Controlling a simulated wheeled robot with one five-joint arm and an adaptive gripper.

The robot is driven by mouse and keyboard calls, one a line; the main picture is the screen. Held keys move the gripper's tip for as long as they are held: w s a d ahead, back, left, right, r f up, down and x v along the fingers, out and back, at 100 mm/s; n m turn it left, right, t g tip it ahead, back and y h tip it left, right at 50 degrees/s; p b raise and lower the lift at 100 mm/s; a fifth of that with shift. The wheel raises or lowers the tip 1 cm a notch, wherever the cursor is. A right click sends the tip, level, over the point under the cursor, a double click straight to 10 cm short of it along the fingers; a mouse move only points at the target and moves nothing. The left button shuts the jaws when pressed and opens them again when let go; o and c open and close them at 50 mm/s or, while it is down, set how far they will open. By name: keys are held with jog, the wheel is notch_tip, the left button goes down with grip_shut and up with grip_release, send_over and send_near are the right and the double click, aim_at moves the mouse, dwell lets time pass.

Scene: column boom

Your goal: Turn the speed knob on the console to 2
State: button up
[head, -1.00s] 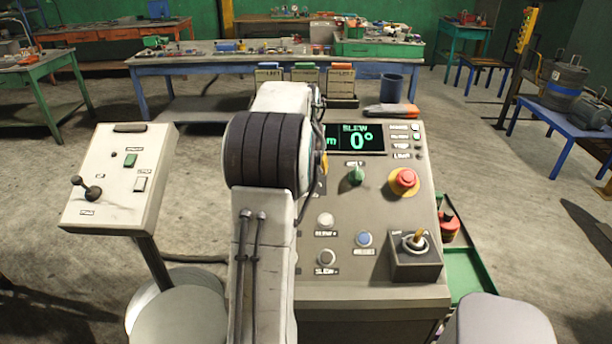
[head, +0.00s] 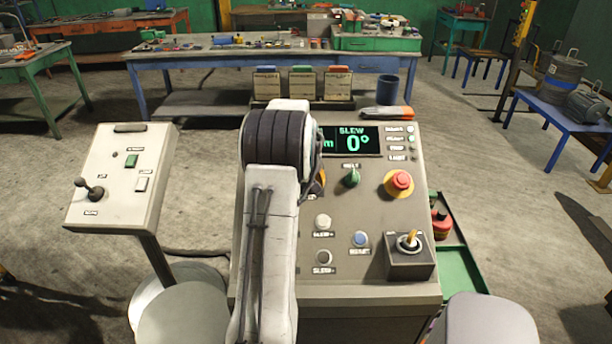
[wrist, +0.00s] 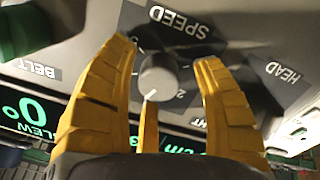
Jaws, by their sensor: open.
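The speed knob (wrist: 158,78) is a round grey knob on a dark dial under the word SPEED in the wrist view. Its white pointer line points down and slightly left in that picture. A figure 2 (wrist: 181,95) is printed to the lower right of the knob. My gripper (wrist: 165,52) is open, with yellow fingers on both sides of the knob and a third finger below it. Gaps show between the side fingers and the knob. In the head view my arm hides the knob; the console (head: 290,275) shows around it.
The console display (head: 352,142) reads SLEW 0°. A pale control box (head: 118,180) stands to the left, apart from the console.

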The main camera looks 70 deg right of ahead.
jog(key=shift+f, duration=0.1)
jog(key=shift+c, duration=0.3)
jog(key=c, duration=1.2)
jog(key=shift+o, duration=0.2)
jog(key=n+b, duration=0.2)
jog(key=b, duration=0.1)
jog(key=shift+f, duration=0.3)
jog(key=shift+n+b, duration=0.7)
jog(key=shift+b, duration=0.55)
jog(key=shift+r+n+b, duration=0.3)
jog(key=shift+n+b, duration=0.25)
jog(key=shift+n, duration=0.15)
grip_shut()
grip_release()
jog(key=o, duration=1.2)
